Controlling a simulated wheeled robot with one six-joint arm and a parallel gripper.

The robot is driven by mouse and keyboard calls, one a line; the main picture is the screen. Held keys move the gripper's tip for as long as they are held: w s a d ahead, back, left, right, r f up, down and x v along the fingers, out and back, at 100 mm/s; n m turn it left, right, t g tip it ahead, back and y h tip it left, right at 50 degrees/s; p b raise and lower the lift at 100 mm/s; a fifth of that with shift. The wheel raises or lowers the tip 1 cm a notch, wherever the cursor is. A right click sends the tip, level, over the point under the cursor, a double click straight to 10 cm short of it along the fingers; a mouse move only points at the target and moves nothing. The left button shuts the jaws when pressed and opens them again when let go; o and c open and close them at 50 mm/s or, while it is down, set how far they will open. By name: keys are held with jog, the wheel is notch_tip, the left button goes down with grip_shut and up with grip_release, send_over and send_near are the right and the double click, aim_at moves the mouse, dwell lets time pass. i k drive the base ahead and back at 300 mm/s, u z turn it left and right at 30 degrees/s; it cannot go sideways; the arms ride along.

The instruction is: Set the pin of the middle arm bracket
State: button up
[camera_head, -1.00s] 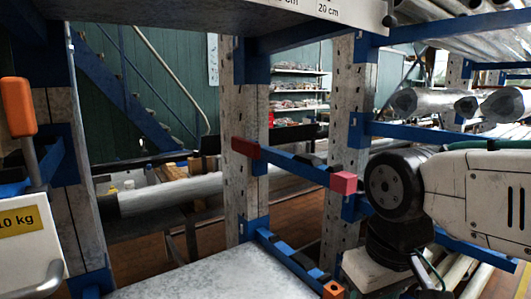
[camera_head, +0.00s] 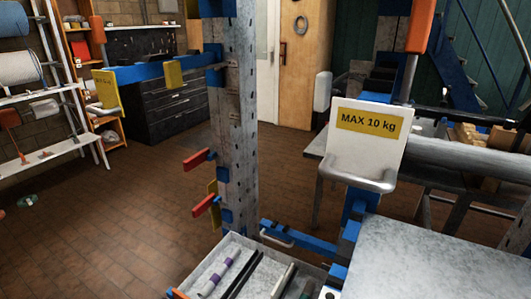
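My gripper is not in view. A grey perforated upright post (camera_head: 237,120) stands left of centre. A blue arm (camera_head: 145,72) reaches left from its upper part, with yellow plates (camera_head: 173,74) on it. Lower on the post are two small blue blocks, an upper one (camera_head: 222,175) and a lower one (camera_head: 226,216). Red bars, one higher (camera_head: 198,160) and one lower (camera_head: 205,205), point left near them. I cannot tell which of these is the middle arm bracket, or pick out its pin.
A pale tray (camera_head: 205,268) at the bottom holds several rods, one purple-banded. A white panel (camera_head: 375,150) reads "MAX 10 kg"; an orange-handled tool (camera_head: 421,25) stands behind it. A grey surface (camera_head: 440,260) fills the lower right. The brown tiled floor (camera_head: 110,220) at left is mostly clear.

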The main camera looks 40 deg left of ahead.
aim_at(191, 162)
jog(key=u, duration=2.1)
jog(key=k, duration=0.55)
jog(key=u, duration=0.85)
jog(key=i, duration=1.5)
jog(key=z, duration=0.7)
